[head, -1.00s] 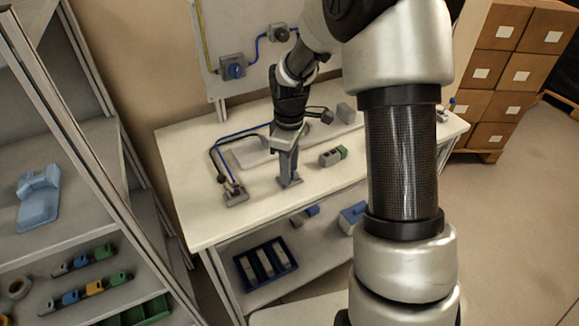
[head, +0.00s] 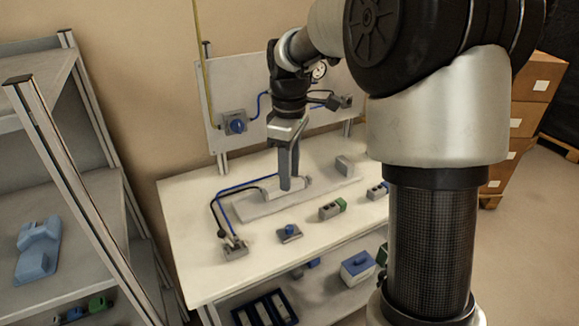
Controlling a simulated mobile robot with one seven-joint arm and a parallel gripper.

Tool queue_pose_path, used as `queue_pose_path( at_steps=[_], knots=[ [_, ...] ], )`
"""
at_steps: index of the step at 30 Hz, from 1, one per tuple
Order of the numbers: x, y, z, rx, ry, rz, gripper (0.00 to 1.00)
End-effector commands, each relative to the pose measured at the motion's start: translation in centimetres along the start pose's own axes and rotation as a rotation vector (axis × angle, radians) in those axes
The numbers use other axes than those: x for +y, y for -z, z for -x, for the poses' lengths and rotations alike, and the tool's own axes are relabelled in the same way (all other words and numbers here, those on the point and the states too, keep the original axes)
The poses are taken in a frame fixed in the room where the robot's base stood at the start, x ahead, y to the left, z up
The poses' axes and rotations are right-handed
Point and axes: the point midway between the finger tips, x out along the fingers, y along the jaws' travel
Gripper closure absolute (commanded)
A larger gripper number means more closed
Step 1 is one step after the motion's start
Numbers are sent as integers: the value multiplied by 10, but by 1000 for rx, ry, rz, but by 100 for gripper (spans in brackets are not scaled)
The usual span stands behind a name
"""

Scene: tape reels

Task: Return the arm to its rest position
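My gripper (head: 290,186) points straight down from my raised arm, over the white workbench (head: 195,255). In the picture its fingertips overlap the long grey plate (head: 255,210) on the bench; whether they touch it cannot be told. The fingers are seen nearly edge-on, so their gap is not clear. No held object shows. A small grey block with a blue knob (head: 289,232) stands on the bench in front of the gripper, apart from it. My large arm links cover the right middle of the view.
A back panel with a blue-knobbed switch (head: 236,124) rises behind the gripper. Blue and black cables run to a connector (head: 233,248). Grey-green blocks (head: 331,210) stand at right. A shelf rack (head: 62,165) is at left. Cardboard boxes (head: 533,78) are stacked at far right.

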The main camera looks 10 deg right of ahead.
Motion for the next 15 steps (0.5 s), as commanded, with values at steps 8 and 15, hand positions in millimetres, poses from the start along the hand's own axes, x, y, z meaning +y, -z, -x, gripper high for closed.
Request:
queue_pose_path(
  at_steps=[8,15],
  knots=[
    [0,0,6,1,-1,0,64],
    [-6,-3,18,5,-17,-25,64]
  ],
)
